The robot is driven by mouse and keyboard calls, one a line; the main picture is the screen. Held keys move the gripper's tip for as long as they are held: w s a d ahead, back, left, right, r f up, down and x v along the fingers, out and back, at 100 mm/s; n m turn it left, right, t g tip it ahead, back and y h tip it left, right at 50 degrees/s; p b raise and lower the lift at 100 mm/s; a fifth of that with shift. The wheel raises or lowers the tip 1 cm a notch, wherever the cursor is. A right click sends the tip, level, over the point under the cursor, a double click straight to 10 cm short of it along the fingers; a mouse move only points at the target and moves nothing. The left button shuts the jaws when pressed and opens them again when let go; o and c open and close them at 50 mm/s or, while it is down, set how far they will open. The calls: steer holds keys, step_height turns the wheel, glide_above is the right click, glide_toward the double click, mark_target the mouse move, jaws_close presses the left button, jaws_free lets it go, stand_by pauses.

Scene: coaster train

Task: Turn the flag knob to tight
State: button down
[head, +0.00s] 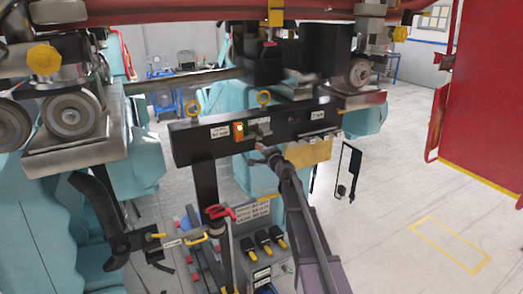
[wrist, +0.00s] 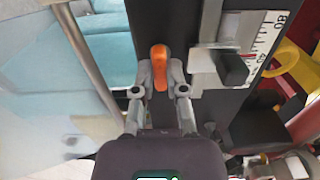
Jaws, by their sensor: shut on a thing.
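The flag knob, an orange rounded grip (wrist: 159,62), stands on a black bar in the wrist view. My gripper (wrist: 160,78) has its two grey fingers closed on either side of it, and the knob shows between the fingertips. Its base and pointing direction are partly hidden. No tight marking is readable.
In the wrist view a black handle (wrist: 232,68) stands beside a numbered scale (wrist: 270,32). Wheels (head: 73,110) and the red rail (head: 180,13) hang above. Open floor lies right.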

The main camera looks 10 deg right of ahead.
stand_by(0.3)
steer(key=c, duration=0.7)
jaws_free()
steer(key=v, duration=1.2)
